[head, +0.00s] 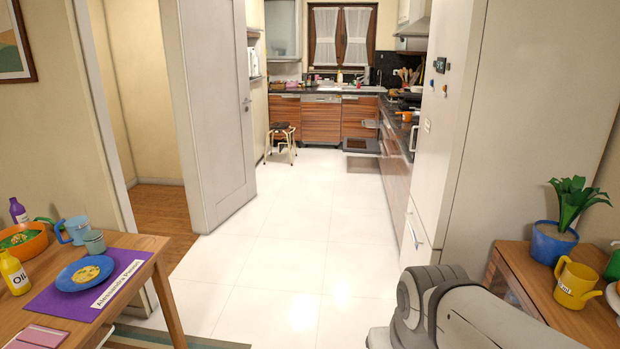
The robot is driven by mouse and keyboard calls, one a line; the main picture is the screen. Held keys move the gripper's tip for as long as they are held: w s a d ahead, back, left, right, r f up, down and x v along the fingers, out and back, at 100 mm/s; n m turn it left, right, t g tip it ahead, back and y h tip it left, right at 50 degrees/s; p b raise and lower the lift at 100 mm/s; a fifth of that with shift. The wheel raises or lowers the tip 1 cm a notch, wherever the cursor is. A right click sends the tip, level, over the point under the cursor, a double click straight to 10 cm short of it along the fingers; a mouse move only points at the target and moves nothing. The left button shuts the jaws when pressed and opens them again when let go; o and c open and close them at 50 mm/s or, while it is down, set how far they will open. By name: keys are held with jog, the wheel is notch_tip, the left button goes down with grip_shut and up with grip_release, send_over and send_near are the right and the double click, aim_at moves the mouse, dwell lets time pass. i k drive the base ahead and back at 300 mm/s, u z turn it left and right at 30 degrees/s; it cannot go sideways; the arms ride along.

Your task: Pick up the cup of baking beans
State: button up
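I cannot make out baking beans in any cup from here. On the wooden table (150,262) at the lower left stand a light blue mug (74,230) and a small grey-green cup (94,241) close beside it; their contents are too small to tell. My grey arm shows at the lower right, but my gripper is out of view.
The table also holds a blue plate (71,277) on a purple mat (63,305), an orange bowl (36,243) and a yellow bottle (14,273). A potted plant (552,243) stands right. White floor (270,250) is clear towards the kitchen; a stool (282,135) stands farther back.

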aim_at(407, 116)
jog(key=u, duration=0.25)
jog(key=i, duration=3.3)
jog(key=z, duration=0.5)
jog(key=i, duration=1.6)
jog(key=z, duration=0.65)
jog(key=i, duration=1.25)
jog(key=u, duration=0.9)
